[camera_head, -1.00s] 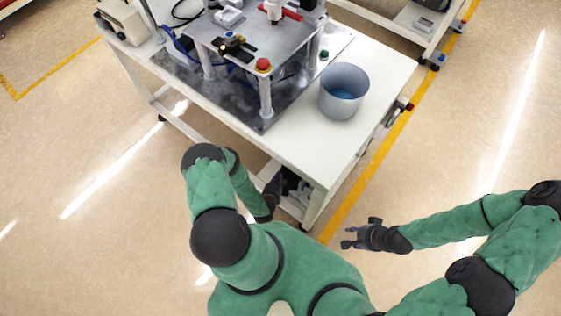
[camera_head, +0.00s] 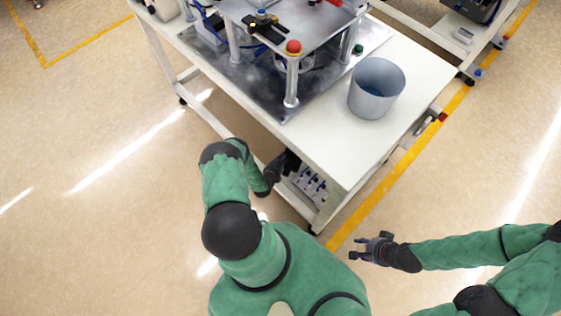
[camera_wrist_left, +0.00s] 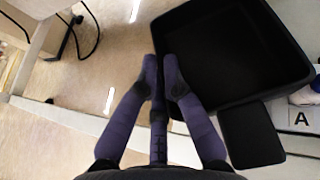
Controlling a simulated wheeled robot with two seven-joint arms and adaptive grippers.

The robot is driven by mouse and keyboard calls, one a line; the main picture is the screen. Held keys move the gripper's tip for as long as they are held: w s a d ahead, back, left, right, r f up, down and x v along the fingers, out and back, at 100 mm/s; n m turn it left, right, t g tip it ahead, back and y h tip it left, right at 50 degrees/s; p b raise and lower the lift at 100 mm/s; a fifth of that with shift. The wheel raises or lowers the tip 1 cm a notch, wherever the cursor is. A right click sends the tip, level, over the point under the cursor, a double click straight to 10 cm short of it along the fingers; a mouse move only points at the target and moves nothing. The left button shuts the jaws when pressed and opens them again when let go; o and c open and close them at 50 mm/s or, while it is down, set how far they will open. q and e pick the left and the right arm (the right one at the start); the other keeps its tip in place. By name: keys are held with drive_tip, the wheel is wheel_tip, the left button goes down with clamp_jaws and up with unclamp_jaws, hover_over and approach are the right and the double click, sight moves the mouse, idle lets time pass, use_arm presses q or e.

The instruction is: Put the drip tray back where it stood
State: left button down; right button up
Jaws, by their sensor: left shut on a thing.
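The drip tray (camera_wrist_left: 235,52) is a black, square-cornered shallow tray in the left wrist view, with a dark flat tab (camera_wrist_left: 250,135) near its lower corner. My left gripper (camera_wrist_left: 161,72) is shut on the tray's near-left rim. In the head view my left gripper (camera_head: 272,172) is low beside the table's front edge, by the lower shelf. A dark piece beside it is mostly hidden, and I cannot tell its outline. My right gripper (camera_head: 366,250) is open and empty, over the floor right of the table corner.
The white table (camera_head: 335,150) bears a grey bucket (camera_head: 377,88) and a metal feeder frame with a red button (camera_head: 293,47). Several small items (camera_head: 312,184) sit on the lower shelf. A label "A" (camera_wrist_left: 300,118) marks the shelf. The floor to the left is clear.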

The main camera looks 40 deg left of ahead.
use_arm(q)
drive_tip(key=f, duration=0.1)
drive_tip(key=f+b, duration=0.2)
drive_tip(key=f, duration=0.1)
drive_tip(key=shift+w+a, duration=0.15)
drive_tip(key=shift+a, duration=0.2)
drive_tip(key=shift+r, duration=0.1)
drive_tip(key=shift+f+b, duration=0.4)
drive_tip(key=shift+b, duration=0.05)
drive_tip(key=shift+f+b, duration=0.25)
drive_tip(key=shift+b, duration=0.05)
drive_tip(key=c, duration=1.4)
unclamp_jaws()
